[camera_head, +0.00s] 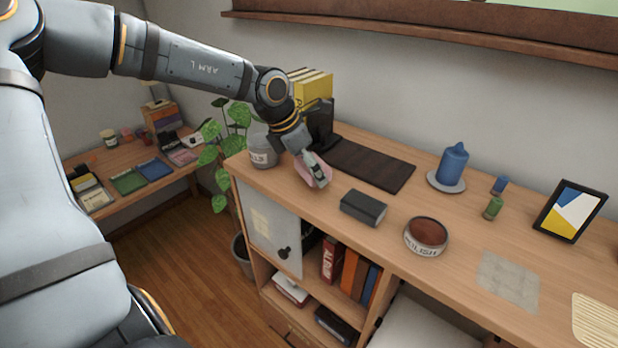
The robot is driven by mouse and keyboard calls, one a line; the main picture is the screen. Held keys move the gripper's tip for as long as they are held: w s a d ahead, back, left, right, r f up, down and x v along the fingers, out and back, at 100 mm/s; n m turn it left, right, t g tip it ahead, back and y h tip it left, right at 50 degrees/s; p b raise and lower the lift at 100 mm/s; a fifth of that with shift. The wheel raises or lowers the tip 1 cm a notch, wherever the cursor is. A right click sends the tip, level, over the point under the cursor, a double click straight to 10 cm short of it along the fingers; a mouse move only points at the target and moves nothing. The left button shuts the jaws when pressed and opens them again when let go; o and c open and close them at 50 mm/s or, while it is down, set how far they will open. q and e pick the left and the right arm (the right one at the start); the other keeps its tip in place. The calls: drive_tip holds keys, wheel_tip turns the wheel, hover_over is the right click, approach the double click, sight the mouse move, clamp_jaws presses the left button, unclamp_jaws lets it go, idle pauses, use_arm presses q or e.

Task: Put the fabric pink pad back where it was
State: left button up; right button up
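My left gripper (316,170) is over the left part of the wooden cabinet top, pointing down. It appears shut on the pink pad (303,173), whose pink edges show around the fingers. The pad is tilted and partly hidden by the fingers. I cannot tell whether its lower edge touches the cabinet top. My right gripper is not in view.
A dark mat (372,165) lies behind the gripper, with a dark box (363,207) to its right. A labelled jar (262,152) stands to the left. A bowl (425,236), a blue candle (453,163) and a picture frame (570,211) stand farther right.

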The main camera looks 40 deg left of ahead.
sight(309, 188)
use_arm(q)
drive_tip(key=shift+a+f, duration=0.1)
drive_tip(key=shift+f, duration=0.15)
wheel_tip(309, 188, down, 3)
drive_tip(key=shift+r+p, duration=0.2)
drive_tip(key=shift+p, duration=0.2)
drive_tip(key=shift+w+a+f, duration=0.1)
drive_tip(key=shift+w+f, duration=0.05)
drive_tip(key=shift+f, duration=0.2)
drive_tip(key=shift+f+b, duration=0.1)
drive_tip(key=shift+b, duration=0.2)
drive_tip(key=o, duration=1.4)
